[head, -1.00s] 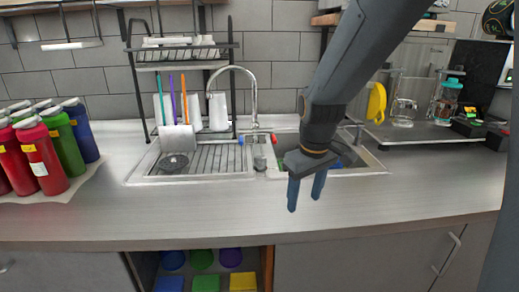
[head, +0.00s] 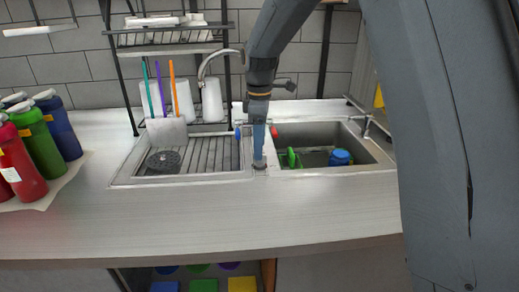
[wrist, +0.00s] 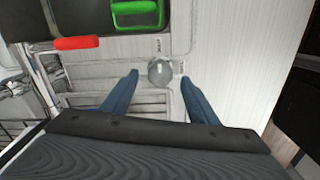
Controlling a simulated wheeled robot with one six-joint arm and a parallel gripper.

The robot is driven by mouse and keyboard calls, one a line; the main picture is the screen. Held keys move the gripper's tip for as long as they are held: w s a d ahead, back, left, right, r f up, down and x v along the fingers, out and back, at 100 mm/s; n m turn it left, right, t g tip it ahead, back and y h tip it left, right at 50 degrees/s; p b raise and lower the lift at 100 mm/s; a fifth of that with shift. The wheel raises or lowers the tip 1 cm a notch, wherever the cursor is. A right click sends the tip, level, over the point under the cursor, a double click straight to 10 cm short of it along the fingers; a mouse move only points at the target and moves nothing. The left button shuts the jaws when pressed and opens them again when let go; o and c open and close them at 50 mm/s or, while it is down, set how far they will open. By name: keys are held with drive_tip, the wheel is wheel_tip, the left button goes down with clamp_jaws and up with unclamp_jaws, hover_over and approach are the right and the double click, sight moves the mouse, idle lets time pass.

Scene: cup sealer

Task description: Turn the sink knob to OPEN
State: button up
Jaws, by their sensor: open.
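The sink knob (wrist: 161,71) is a round grey knob on the metal strip beside the basin, with small labels next to it that are too small to read. In the head view the knob (head: 260,166) is low on the divider between drainboard and basin, partly behind my gripper's fingers. My gripper (head: 258,152) points down above it. In the wrist view the open fingers of my gripper (wrist: 158,77) show on either side of the knob. I cannot tell whether they touch it.
A red tap handle (head: 274,132) and a blue one (head: 238,133) flank the faucet (head: 205,70) behind. The basin (head: 345,133) at right holds a green item (head: 292,157) and a blue item (head: 340,157). Bottles (head: 40,145) stand at left. The front counter (head: 210,215) is clear.

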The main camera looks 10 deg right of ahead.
drive_tip(key=shift+f, duration=1.5)
drive_tip(key=shift+c, duration=0.4)
drive_tip(key=c, duration=1)
drive_tip(key=shift+o, duration=0.2)
drive_tip(key=shift+p, duration=0.3)
